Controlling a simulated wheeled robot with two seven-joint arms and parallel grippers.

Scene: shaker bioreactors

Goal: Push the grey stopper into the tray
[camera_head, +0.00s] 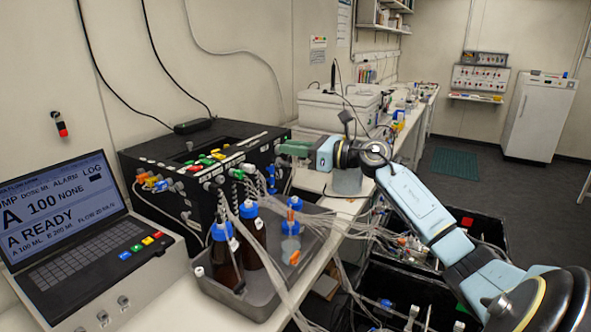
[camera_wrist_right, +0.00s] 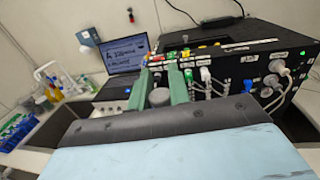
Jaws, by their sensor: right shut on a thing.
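My right gripper (camera_head: 290,148) reaches in from the right at the right end of the black box's front face. Its green fingers show in the right wrist view (camera_wrist_right: 159,90), shut on a grey rounded piece (camera_wrist_right: 158,97) that looks like the grey stopper. In the head view I cannot make this piece out between the fingers. The grey metal tray (camera_head: 238,304) stands in front of the box, below and left of the gripper. It holds brown bottles with blue caps (camera_head: 222,231) and a small clear bottle with blue and orange fittings (camera_head: 291,225). My left gripper is not in view.
The black pump box (camera_head: 150,160) carries coloured connectors and pale tubes that hang over the tray and bench edge. A laptop-like console (camera_head: 85,235) stands at the left. Black crates (camera_head: 375,285) with tubing stand below the bench at the right.

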